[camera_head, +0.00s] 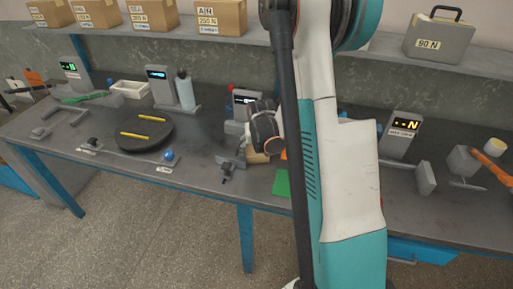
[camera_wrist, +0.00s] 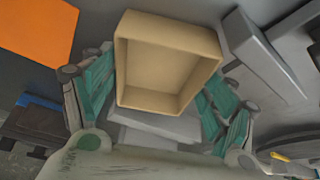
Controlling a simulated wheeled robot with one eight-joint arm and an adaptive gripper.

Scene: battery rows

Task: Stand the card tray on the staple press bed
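The card tray is a tan, open-topped box. In the wrist view the card tray (camera_wrist: 168,70) sits between the two green-padded fingers of my gripper (camera_wrist: 165,85), its open side facing the camera. The fingers lie close against its opposite sides. In the head view my gripper (camera_head: 263,132) points down over the bench, and part of the card tray (camera_head: 257,157) shows below it. A small device with a lit display (camera_head: 245,98) stands just behind; I cannot tell whether it is the staple press. Whether the tray touches a surface is hidden.
An orange sheet (camera_wrist: 38,28) and a grey block (camera_wrist: 262,52) flank the tray in the wrist view. On the bench (camera_head: 215,130) are a green sheet (camera_head: 282,184), a small clamp-like fixture (camera_head: 230,168), and a dark round plate (camera_head: 146,134) with yellow bars. My arm hides the bench's middle right.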

